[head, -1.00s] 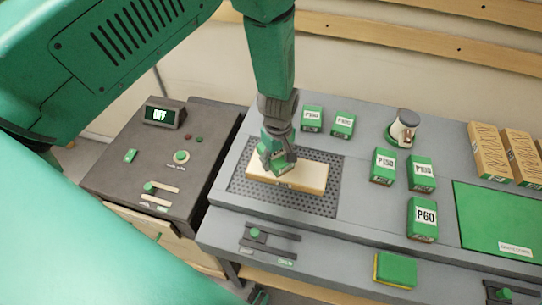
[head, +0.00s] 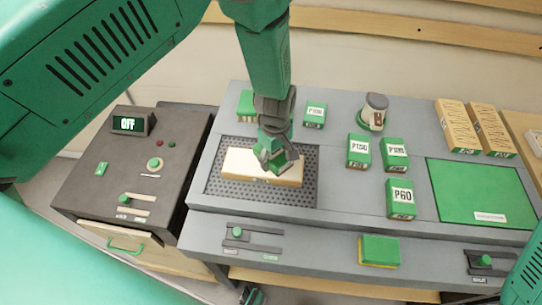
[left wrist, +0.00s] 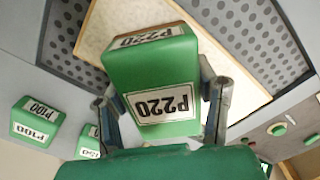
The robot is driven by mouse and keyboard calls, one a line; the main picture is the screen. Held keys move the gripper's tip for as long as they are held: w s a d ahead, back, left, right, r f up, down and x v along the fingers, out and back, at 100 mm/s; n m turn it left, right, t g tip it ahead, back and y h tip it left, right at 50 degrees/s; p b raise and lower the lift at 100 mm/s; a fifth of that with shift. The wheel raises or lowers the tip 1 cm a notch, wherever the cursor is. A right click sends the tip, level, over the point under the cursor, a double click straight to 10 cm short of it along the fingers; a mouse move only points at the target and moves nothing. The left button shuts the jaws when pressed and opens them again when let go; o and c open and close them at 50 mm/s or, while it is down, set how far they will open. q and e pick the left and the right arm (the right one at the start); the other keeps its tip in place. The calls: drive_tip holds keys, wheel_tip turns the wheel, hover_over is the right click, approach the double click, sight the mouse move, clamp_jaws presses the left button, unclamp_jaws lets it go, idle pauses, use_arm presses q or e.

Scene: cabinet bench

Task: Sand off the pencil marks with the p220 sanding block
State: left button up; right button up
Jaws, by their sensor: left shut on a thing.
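My left gripper (head: 275,160) is shut on the green P220 sanding block (left wrist: 150,65), one finger on each side of it in the left wrist view. The block is over the pale wooden board (head: 238,163), right of its middle in the head view. I cannot tell whether it touches the wood. The board lies on a dark perforated panel (head: 222,190) set in the grey bench, and it also shows in the left wrist view (left wrist: 108,25). No pencil marks can be made out on the visible wood. My right gripper is out of view.
Several other green blocks stand to the right, among them P60 (head: 400,200) and P150 (head: 359,150). A brush (head: 246,105) and a small jar (head: 374,112) stand behind. A green mat (head: 480,190) is right. The control box (head: 130,175) on the left reads OFF.

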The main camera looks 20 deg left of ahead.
sight(297, 164)
use_arm(q)
drive_tip(key=shift+w+d+f+b, duration=0.1)
drive_tip(key=shift+w+d+b, duration=0.1)
drive_tip(key=shift+d, duration=0.55)
drive_tip(key=shift+w+d+r+b, duration=0.1)
drive_tip(key=shift+w+d+b, duration=0.1)
drive_tip(key=shift+d, duration=0.5)
drive_tip(key=shift+w+d+f+b, duration=0.1)
drive_tip(key=shift+w+d+b, duration=0.1)
drive_tip(key=shift+d, duration=0.55)
drive_tip(key=shift+w+d, duration=0.2)
drive_tip(key=shift+d, duration=0.65)
drive_tip(key=shift+r, duration=0.2)
wheel_tip(297, 164, up, 5)
drive_tip(key=p, duration=0.3)
drive_tip(key=shift+a+f, duration=0.1)
drive_tip(key=shift+f, duration=0.1)
drive_tip(key=shift+r, duration=0.7)
drive_tip(key=shift+r, duration=1.5)
